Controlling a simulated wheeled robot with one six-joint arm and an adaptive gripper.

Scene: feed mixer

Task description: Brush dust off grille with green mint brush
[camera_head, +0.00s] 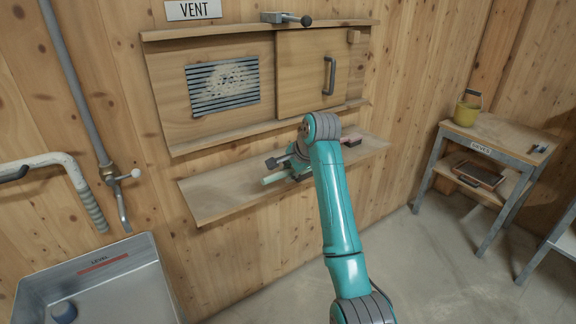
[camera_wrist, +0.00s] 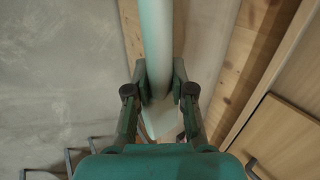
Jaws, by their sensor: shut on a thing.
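The grille (camera_head: 222,85) is a dark slatted panel in the wooden vent wall, with a pale dust patch across its middle and right. The mint green brush (camera_head: 274,178) is in my gripper (camera_head: 292,164), over the shelf below the grille. In the wrist view my gripper (camera_wrist: 162,88) has its fingers on both sides of the brush's pale mint shaft (camera_wrist: 155,35). The arm partly hides the gripper in the head view. The brush is apart from the grille; I cannot tell whether it touches the shelf.
The wooden shelf (camera_head: 215,195) holds a dark and reddish item (camera_head: 351,140) at its right. The sliding door (camera_head: 300,75) with a handle stands right of the grille, leaving it uncovered. A metal basin (camera_head: 110,285) and pipes are at left.

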